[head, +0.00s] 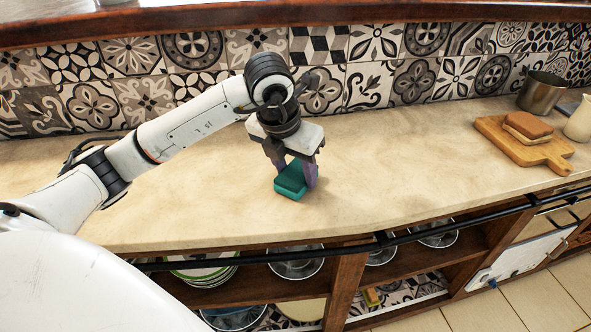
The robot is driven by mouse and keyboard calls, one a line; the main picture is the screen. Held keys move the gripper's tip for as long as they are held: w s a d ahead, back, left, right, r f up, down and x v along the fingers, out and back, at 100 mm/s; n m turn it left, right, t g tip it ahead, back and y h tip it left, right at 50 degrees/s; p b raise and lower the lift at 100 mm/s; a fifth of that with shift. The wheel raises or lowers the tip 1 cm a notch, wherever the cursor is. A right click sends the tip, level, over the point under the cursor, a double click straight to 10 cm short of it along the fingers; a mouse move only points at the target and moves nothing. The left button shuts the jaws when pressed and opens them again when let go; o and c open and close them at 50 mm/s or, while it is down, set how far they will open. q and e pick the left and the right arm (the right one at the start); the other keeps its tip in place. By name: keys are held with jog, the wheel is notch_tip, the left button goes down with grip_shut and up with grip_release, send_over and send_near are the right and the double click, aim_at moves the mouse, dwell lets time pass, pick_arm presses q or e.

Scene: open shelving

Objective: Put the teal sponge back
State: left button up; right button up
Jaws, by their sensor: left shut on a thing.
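The teal sponge (290,183) is in the middle of the head view, at the countertop (400,160). My left gripper (294,172) points down and is shut on the sponge, with one finger on each side of it. I cannot tell whether the sponge touches the counter or is just above it. Part of the sponge is hidden by the fingers. My right gripper is not in view.
A cutting board (500,138) with bread (528,127), a metal pot (541,93) and a cream jug (580,120) stand at the right. Open shelves below hold plates (205,273) and metal bowls (296,268). A dark rail (400,238) runs along the counter front. The counter's middle right is clear.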

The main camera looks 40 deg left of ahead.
pick_arm(q)
jog(key=o, duration=0.9)
jog(key=shift+f, duration=0.1)
jog(key=shift+o, duration=0.2)
jog(key=p+v, duration=0.1)
jog(key=v, duration=1.1)
